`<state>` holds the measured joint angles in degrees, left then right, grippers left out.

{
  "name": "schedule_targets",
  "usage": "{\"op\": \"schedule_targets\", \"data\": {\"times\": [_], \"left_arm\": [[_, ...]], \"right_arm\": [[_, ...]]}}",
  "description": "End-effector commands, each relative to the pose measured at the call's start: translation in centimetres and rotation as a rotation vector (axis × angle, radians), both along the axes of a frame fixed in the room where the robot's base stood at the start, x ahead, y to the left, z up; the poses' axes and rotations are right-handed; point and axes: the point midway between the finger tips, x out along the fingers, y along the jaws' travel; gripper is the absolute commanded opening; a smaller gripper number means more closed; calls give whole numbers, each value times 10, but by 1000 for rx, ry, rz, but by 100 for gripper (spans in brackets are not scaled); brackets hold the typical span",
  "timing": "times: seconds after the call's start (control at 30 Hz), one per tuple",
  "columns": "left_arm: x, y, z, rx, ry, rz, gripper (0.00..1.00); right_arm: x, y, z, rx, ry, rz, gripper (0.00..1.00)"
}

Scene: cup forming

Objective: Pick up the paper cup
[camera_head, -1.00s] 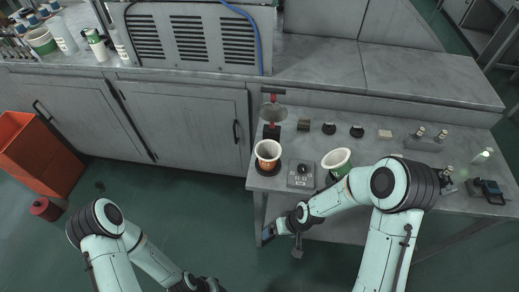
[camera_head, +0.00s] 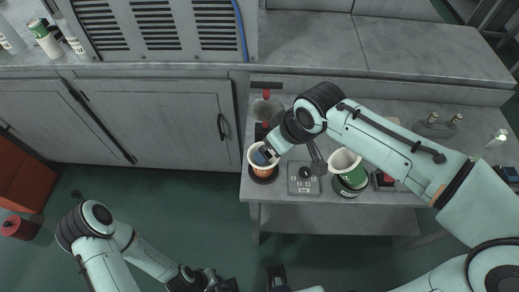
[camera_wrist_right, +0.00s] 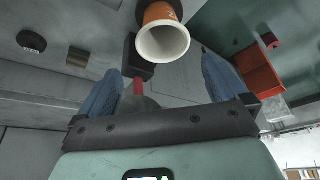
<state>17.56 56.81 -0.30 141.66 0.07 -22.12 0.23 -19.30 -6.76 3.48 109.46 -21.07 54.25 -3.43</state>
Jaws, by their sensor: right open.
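An orange paper cup with a white rim (camera_head: 263,173) stands upright in a dark round holder at the left end of the workbench. My right gripper (camera_head: 263,156) is at the cup's top and partly covers its rim in the head view. In the right wrist view, the cup (camera_wrist_right: 163,43) appears beyond and between the spread blue fingers of my right gripper (camera_wrist_right: 160,65), not clamped. A second white and green cup (camera_head: 346,163) stands farther right on the bench. My left gripper (camera_head: 220,284) is low at the bottom edge, away from the bench, its fingers unclear.
A grey control box (camera_head: 303,178) sits between the two cups. A device with a red part (camera_head: 266,98) stands behind the orange cup. An orange bin (camera_head: 20,183) is on the floor at far left.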

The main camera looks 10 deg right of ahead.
Motion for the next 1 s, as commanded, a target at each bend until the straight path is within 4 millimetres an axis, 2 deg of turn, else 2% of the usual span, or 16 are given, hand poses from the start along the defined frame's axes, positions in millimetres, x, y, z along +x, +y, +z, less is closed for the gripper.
{"op": "schedule_targets", "data": {"times": [0.4, 0.63, 0.83, 1.0], "left_arm": [[-4, 0, -8, 0, 6, 0, 39], [-4, 0, -8, 1, 5, 0, 39], [-4, 0, -9, 0, 6, 0, 39], [-4, 0, -10, 0, 6, 0, 39]], "right_arm": [[23, 13, -66, -2, 5, 0, 100], [28, 17, -81, -1, 5, 1, 100], [38, 24, -109, -1, 5, 1, 100], [43, 26, -122, 0, 2, 0, 100]]}}
